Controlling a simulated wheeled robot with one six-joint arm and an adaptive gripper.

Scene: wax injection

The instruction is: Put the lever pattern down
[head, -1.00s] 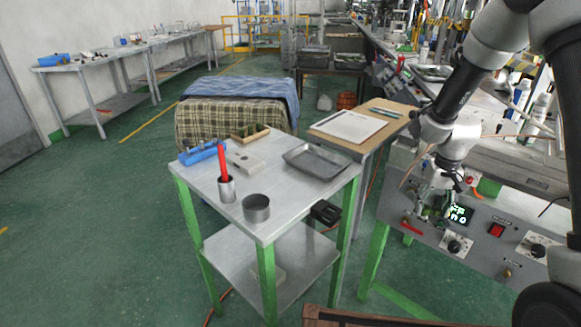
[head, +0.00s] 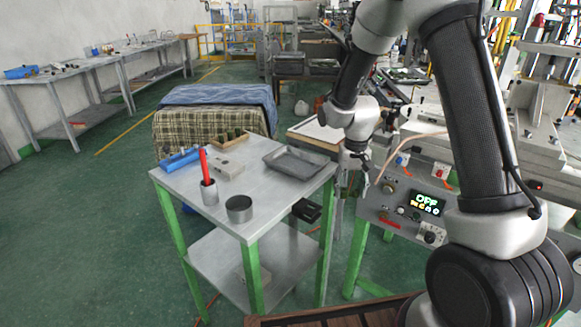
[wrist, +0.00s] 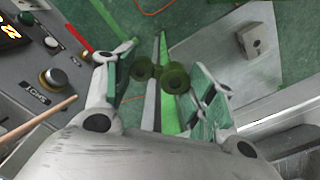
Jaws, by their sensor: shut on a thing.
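The lever pattern (wrist: 175,78) is dark olive green with two round ringed ends. In the wrist view it is between the fingertips of my gripper (wrist: 160,85), which is shut on it. In the head view my gripper (head: 352,170) hangs fingers down, just right of the small metal-topped table (head: 262,205). I cannot clearly make out the pattern there. A shallow grey metal tray (head: 270,160) lies on the table's right back part. A wooden holder (head: 216,143) with green pieces in it stands at the table's back edge.
The machine's control panel (head: 400,205) stands close on the right. The table's front right top is bare.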

